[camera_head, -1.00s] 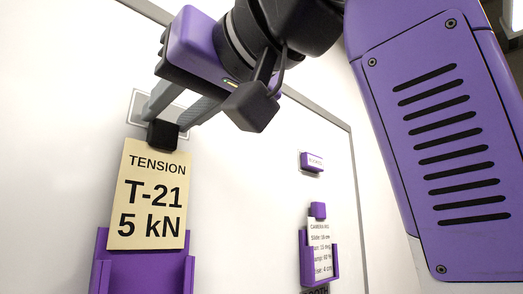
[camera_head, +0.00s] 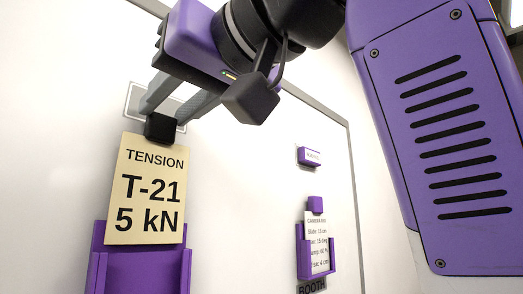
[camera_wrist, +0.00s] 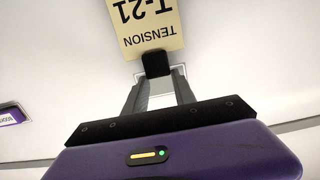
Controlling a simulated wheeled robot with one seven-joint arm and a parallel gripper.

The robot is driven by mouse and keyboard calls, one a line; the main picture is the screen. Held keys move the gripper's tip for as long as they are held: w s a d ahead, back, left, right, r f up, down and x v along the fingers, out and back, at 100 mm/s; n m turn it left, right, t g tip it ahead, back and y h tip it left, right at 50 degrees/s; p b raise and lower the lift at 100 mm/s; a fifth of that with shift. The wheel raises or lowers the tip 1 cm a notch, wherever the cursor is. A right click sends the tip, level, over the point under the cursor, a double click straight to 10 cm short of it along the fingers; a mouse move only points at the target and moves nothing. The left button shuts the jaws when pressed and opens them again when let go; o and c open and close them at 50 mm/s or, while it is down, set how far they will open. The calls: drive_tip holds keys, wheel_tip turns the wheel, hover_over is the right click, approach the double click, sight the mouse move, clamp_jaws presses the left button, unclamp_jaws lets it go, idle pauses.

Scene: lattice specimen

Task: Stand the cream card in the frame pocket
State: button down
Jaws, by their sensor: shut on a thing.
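The cream card (camera_head: 146,190) reads "TENSION T-21 5 kN" and hangs nearly upright, leaning slightly in the picture. My gripper (camera_head: 161,127) is shut at its top edge, with a black block at the fingertips. The purple frame pocket (camera_head: 140,268) is on the white wall below. The card's lower edge overlaps the pocket's back plate in the head view and appears just above the side rails. I cannot tell the depth gap between them. The card also shows upside down in the wrist view (camera_wrist: 147,28), where the pocket is out of view.
A second purple holder (camera_head: 303,262) to the right carries a white printed card (camera_head: 317,235), with a "BOOTH" label below. A small purple block (camera_head: 309,156) is fixed above it. A light plate with a grey border (camera_head: 133,98) lies behind my fingers. The wall between is clear.

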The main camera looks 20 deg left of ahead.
sight(156, 168)
drive_tip(key=shift+f, duration=0.3)
idle(0.4)
drive_tip(key=shift+f+b, duration=0.3)
drive_tip(key=shift+b, duration=0.15)
drive_tip(key=shift+f+b, duration=0.55)
drive_tip(key=shift+f, duration=0.2)
drive_tip(key=shift+f, duration=0.35)
drive_tip(key=shift+f+b, duration=1.25)
drive_tip(key=shift+f, duration=0.55)
drive_tip(key=shift+f+b, duration=0.1)
drive_tip(key=shift+b, duration=0.25)
drive_tip(key=c, duration=0.9)
unclamp_jaws()
drive_tip(key=shift+c, duration=0.2)
